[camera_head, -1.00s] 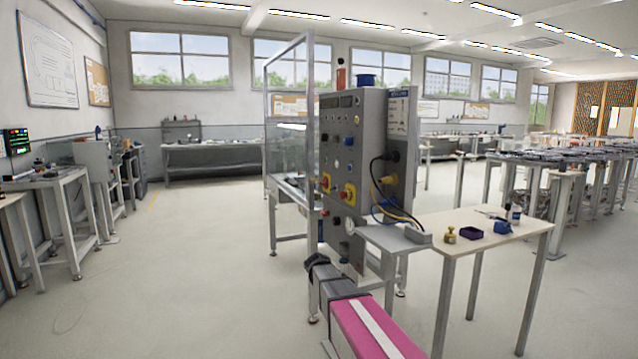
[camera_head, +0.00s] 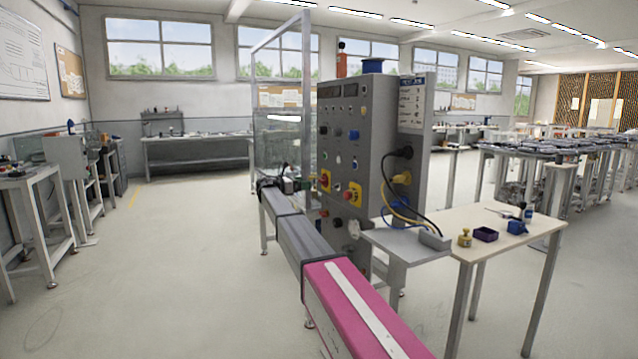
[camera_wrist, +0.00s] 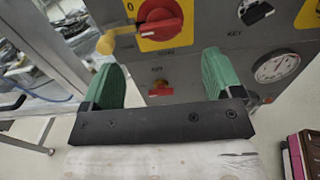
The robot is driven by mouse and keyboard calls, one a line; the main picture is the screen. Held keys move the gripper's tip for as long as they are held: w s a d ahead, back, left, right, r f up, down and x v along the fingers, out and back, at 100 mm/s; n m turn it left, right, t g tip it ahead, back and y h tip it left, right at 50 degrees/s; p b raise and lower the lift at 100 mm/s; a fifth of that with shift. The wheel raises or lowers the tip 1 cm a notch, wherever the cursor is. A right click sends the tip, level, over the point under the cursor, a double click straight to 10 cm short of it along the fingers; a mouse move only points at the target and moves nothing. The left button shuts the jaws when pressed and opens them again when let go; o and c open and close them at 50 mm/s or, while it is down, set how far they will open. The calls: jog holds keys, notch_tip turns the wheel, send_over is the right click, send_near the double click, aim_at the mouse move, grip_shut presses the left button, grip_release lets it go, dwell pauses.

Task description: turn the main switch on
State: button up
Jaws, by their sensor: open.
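The main switch (camera_wrist: 160,20) is a red rotary handle on a yellow plate marked 0, on the front of a grey control cabinet. In the head view this switch (camera_head: 325,180) is on the left of the cabinet's front. My gripper (camera_wrist: 161,62) has two green fingers spread wide with nothing between them. In the wrist view the switch appears just above and between the fingertips, apparently apart from them. In the head view my gripper is small and partly hidden at the cabinet's left edge.
A red knob (camera_wrist: 160,88) sits below the switch, with a gauge (camera_wrist: 277,67) to the right. A second yellow plate with a red button (camera_head: 352,194) is beside the switch. A clear guard panel (camera_head: 282,100) stands behind left. A table (camera_head: 490,235) stands at right.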

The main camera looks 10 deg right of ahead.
aim_at(320, 181)
jog(key=x, duration=0.8)
jog(key=shift+d+f, duration=0.1)
jog(key=shift+d, duration=0.15)
jog(key=c, duration=0.9)
